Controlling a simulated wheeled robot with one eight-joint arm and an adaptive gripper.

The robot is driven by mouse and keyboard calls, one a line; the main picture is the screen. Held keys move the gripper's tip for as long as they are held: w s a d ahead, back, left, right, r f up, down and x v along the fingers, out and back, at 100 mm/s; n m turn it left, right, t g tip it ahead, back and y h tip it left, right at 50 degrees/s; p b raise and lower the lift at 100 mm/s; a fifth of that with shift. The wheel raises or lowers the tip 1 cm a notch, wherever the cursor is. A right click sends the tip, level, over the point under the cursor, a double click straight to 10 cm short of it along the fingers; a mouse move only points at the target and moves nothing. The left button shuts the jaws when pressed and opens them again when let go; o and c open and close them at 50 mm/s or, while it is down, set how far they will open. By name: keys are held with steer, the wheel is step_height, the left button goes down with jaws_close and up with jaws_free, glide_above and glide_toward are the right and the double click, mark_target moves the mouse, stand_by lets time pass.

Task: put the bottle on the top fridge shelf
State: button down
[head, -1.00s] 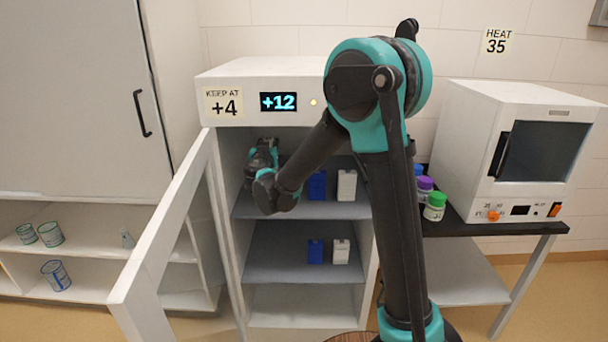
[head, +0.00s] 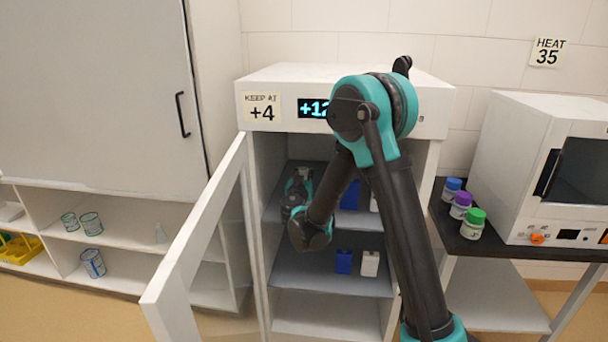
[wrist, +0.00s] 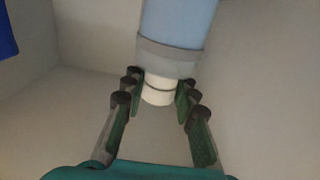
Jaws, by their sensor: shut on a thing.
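My gripper (head: 298,185) is inside the open fridge (head: 400,82), toward the left side at upper-shelf level, partly hidden by my own arm. In the wrist view its fingers (wrist: 158,98) are closed about the white neck or cap of the bottle (wrist: 180,22). The bottle's body is pale blue with a grey band. In the head view the bottle is mostly hidden by the gripper. The top fridge shelf (head: 272,213) holds a blue box (head: 350,195) and a white box (head: 374,203), partly behind my arm. Whether the bottle touches the shelf is unclear.
The fridge door (head: 200,235) stands open at the left. A lower shelf (head: 310,280) holds a blue and a white box. A counter (head: 480,245) at right carries capped jars (head: 474,225) and a white oven (head: 520,150). Open shelving with beakers (head: 91,224) is at left.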

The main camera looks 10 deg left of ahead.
steer(key=c, duration=1.2)
jaws_free()
steer(key=shift+f, duration=0.1)
steer(key=shift+o, duration=0.2)
steer(key=shift+s, duration=0.1)
